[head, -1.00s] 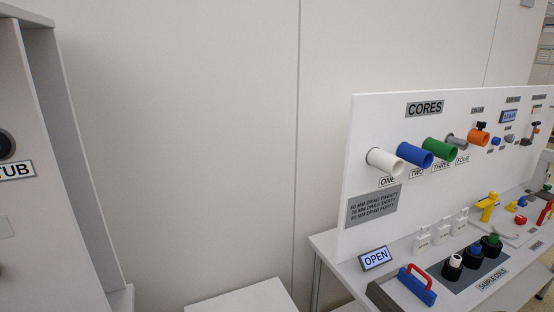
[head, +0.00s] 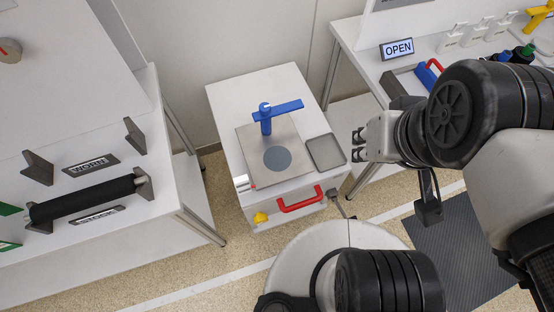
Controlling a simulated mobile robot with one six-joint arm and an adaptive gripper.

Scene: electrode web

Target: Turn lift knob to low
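No label reading "lift" is legible in the head view. A yellow knob (head: 261,217) sits on the front of a low white cabinet, left of a red handle. A grey round knob with a red mark (head: 8,50) is cut by the left edge on a white panel. I cannot tell which of them is the lift knob. My gripper (head: 357,145) is at the right of the cabinet, pointing left, its two fingertips apart with nothing between them. It is well away from both knobs.
The white cabinet (head: 226,98) bears a blue-armed post (head: 267,120), a metal plate and a grey tray (head: 325,152). A red handle (head: 300,201) projects in front. A black roller (head: 85,196) lies on the left bench. An OPEN sign (head: 397,49) stands on the right table.

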